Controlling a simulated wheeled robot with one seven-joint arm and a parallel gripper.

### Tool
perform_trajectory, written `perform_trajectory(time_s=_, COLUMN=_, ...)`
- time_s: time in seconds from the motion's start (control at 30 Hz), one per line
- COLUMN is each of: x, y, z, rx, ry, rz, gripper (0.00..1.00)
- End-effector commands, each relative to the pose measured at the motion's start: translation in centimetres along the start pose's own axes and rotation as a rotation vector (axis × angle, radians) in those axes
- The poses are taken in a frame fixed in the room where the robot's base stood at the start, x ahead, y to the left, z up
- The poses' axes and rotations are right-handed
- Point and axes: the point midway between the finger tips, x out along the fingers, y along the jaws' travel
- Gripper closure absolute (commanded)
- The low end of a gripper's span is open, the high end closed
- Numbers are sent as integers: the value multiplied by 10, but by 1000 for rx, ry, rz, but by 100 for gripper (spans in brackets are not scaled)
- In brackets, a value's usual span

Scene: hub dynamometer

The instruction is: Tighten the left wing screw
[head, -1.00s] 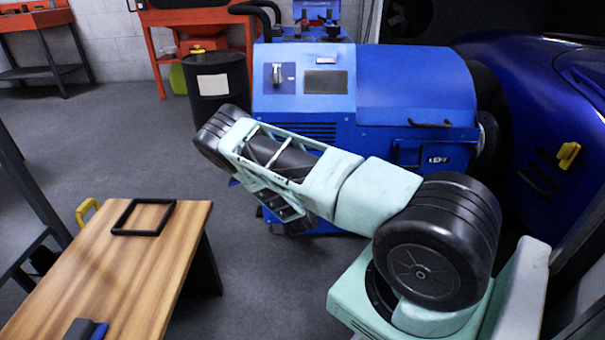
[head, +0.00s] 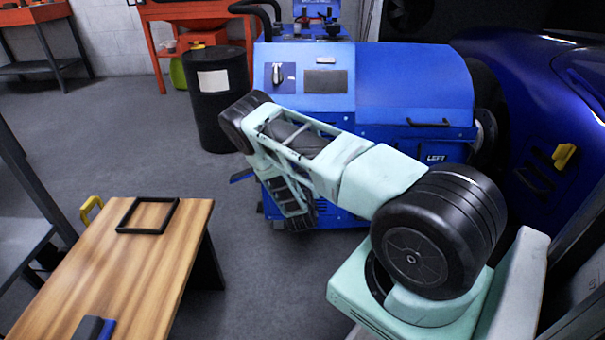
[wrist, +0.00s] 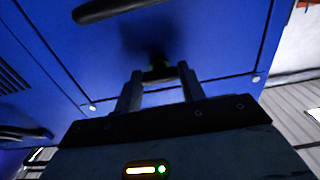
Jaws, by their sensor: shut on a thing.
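The blue dynamometer (head: 415,85) stands ahead, with a label reading LEFT (head: 437,157) on its side facing me. In the wrist view its blue panel (wrist: 215,40) fills most of the picture. My gripper (wrist: 159,70) is against this panel, its two dark fingers on either side of a small dark wing screw (wrist: 157,73) with a faint green tint. The fingers are shut on it. The screw is in shadow, so its wings and how far it is turned cannot be made out. In the head view my arm hides the gripper and the screw.
A dark handle (wrist: 115,8) sticks out from the panel near the gripper. A wooden table (head: 150,260) with a black frame (head: 148,215) stands at the left. A black drum (head: 217,97) stands behind my arm, and a blue car (head: 550,110) is at the right. Grey floor lies between.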

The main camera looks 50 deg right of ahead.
Motion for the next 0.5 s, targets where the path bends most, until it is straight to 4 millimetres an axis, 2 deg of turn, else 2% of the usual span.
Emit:
perform_trajectory(time_s=0.47, x=0, y=0, z=1, rx=14, ry=-2, rz=0, gripper=83)
perform_trajectory(time_s=0.5, x=0, y=0, z=1, rx=14, ry=-2, rz=0, gripper=49)
